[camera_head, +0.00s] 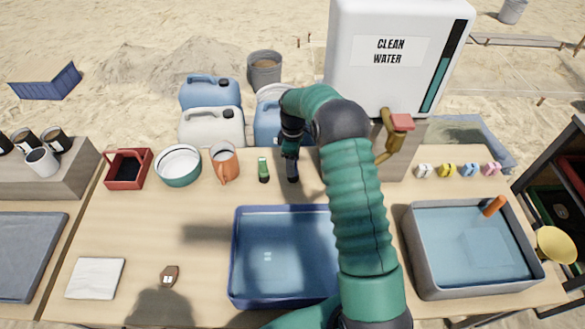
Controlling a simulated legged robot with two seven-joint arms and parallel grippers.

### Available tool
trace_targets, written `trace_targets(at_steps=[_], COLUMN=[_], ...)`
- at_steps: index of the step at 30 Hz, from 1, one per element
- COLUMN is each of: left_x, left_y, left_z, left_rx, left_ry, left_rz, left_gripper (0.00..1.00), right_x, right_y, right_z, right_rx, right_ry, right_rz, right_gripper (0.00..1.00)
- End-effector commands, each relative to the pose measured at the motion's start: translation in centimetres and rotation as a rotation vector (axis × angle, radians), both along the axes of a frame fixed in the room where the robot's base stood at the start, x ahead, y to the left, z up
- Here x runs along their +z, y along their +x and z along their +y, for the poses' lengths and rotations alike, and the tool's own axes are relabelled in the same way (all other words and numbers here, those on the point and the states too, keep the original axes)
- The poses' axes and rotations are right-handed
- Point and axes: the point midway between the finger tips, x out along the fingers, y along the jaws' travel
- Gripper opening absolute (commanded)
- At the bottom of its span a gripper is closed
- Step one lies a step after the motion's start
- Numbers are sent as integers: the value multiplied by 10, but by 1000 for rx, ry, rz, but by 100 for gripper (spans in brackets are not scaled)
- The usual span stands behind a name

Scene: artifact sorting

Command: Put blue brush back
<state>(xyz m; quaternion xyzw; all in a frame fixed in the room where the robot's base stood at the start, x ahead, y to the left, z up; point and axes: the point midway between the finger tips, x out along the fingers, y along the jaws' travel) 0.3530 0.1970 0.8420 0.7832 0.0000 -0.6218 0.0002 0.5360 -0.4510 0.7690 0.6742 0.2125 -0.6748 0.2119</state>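The blue brush (292,170) is a small dark blue upright shape at the back middle of the table, just right of a green brush (263,168). My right arm reaches up from the bottom right of the picture and bends over to the left. Its dark gripper (291,148) points down directly over the blue brush, at its top. The fingers are small and dark, so I cannot tell whether they are closed on it. Whether the brush touches the table is also unclear. My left gripper is not in view.
A blue basin (236,262) lies in front, partly behind my arm. A grey basin (412,250) holds water and an orange-handled item (494,206).

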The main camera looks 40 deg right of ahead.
Motion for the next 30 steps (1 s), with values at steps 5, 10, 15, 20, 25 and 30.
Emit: trace_targets(at_steps=[5, 10, 15, 20, 25, 30], left_x=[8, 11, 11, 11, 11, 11], left_y=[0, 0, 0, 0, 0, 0], left_z=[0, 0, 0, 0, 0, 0], left_rx=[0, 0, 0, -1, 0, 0], left_ry=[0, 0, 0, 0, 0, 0], left_rz=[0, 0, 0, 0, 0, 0], left_gripper=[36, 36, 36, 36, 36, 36], right_x=[51, 79, 89, 101, 97, 87], right_y=[1, 1, 0, -31, -112, -172], right_z=[-1, 0, 25, 122, 215, 250], right_rx=[0, 0, -28, -183, -420, -575], right_ry=[-1, -1, -7, -26, 10, 60], right_rz=[-3, -2, -12, -82, -175, -219], right_gripper=[56, 56, 56, 56, 56, 56])
